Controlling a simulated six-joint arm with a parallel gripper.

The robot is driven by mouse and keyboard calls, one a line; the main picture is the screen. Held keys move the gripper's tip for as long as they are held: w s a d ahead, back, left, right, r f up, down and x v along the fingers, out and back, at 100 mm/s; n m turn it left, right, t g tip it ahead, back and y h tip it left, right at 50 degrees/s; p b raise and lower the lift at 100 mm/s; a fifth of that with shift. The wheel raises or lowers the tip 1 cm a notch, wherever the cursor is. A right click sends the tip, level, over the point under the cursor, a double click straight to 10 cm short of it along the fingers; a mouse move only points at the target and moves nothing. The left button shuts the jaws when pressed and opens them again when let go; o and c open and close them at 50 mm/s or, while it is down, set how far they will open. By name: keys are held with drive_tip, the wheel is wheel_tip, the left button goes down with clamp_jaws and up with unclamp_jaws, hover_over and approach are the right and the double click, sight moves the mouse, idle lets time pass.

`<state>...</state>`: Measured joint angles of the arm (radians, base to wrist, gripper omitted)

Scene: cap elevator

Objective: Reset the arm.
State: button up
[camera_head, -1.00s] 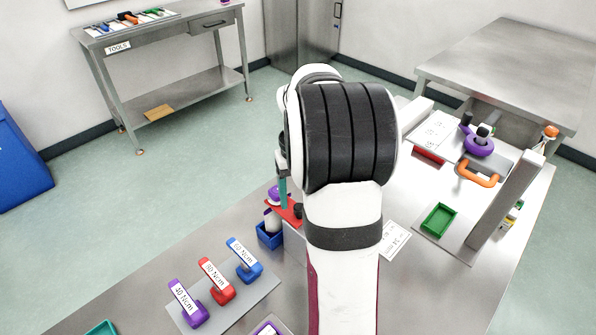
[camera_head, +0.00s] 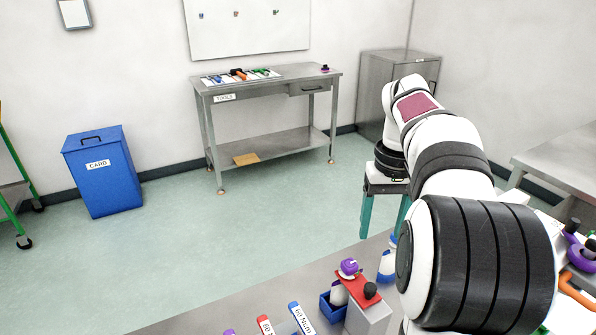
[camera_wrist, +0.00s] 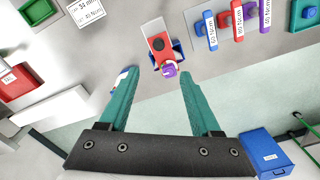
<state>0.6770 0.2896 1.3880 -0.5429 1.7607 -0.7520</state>
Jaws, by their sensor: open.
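My gripper (camera_head: 384,215) hangs fingers-down from my raised arm, beyond the bench's far edge in the head view. Its two teal fingers are wide apart. In the wrist view my gripper (camera_wrist: 158,80) is open with nothing between the fingers. A red plate (camera_head: 358,287) with a dark knob sits on a grey block (camera_head: 370,318), apart from the fingers. A purple-capped piece (camera_head: 349,267) stands beside it at a blue holder (camera_head: 330,308). The red plate (camera_wrist: 158,48) and purple cap (camera_wrist: 170,70) lie ahead of the fingertips in the wrist view.
A blue-and-white item (camera_head: 386,268) is near the bench edge, partly behind my arm. Coloured torque-labelled tools (camera_wrist: 237,20) stand in a row. A green tray (camera_wrist: 38,10) and red tray (camera_wrist: 15,82) are at left. A blue CARD bin (camera_head: 105,170) and tool table (camera_head: 265,85) stand apart.

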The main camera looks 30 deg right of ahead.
drive_tip(key=s+a+f, duration=0.1)
drive_tip(key=s+a, duration=0.2)
drive_tip(key=a, duration=0.5)
drive_tip(key=s+a+f+y, duration=0.1)
drive_tip(key=s+a+f, duration=0.15)
drive_tip(key=a, duration=0.45)
drive_tip(key=s+a+f, duration=0.1)
drive_tip(key=s+a, duration=0.3)
drive_tip(key=a, duration=0.4)
drive_tip(key=s+a+f, duration=0.5)
drive_tip(key=s, duration=0.3)
drive_tip(key=shift+s+a+y, duration=0.15)
drive_tip(key=shift+s+y, duration=0.15)
drive_tip(key=shift+y, duration=0.1)
